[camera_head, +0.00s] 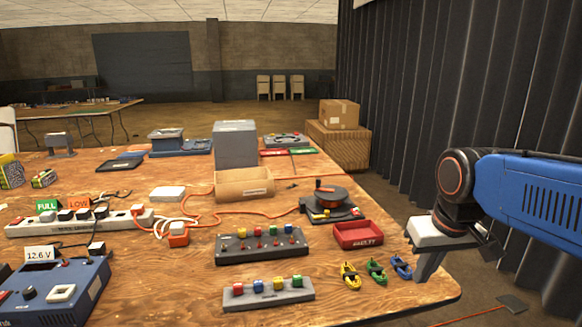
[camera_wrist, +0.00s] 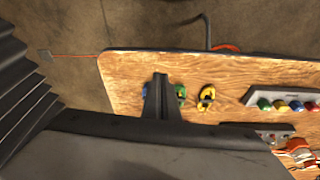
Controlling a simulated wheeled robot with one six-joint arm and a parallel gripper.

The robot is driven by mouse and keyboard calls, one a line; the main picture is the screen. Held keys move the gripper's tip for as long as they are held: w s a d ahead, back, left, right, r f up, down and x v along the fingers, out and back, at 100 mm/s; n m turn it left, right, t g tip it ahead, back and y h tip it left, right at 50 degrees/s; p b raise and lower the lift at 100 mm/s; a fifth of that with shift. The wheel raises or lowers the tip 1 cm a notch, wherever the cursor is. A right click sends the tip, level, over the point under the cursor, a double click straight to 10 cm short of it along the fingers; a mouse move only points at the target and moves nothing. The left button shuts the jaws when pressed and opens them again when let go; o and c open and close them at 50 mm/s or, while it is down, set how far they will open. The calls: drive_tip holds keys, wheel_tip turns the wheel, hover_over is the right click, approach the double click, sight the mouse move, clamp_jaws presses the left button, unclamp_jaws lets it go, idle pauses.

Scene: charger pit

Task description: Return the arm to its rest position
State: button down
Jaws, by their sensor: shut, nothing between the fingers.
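My arm comes in from the right edge in the head view, with a blue link and a dark joint. My gripper (camera_head: 428,265) hangs at the right edge of the wooden table (camera_head: 385,285), beside the small clips. In the wrist view my gripper (camera_wrist: 161,80) shows as dark fingers pressed together over the table's edge area. They hold nothing. The fingers partly cover the blue clip (camera_wrist: 146,90) and the green clip (camera_wrist: 181,95) in that view. I cannot tell the exact height of the fingertips above the table.
A yellow clip (camera_head: 350,275), a red tray (camera_head: 358,233), a switch panel (camera_head: 262,246) and a reel (camera_head: 328,200) lie near my gripper. A dark corrugated curtain (camera_head: 450,100) stands close on the right.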

drive_tip(key=s+d+f+t, duration=0.1)
drive_tip(key=s+f, duration=0.6)
drive_tip(key=s, duration=0.3)
drive_tip(key=shift+d+m+t, duration=0.3)
drive_tip(key=shift+m+t, duration=0.1)
drive_tip(key=shift+s, duration=0.1)
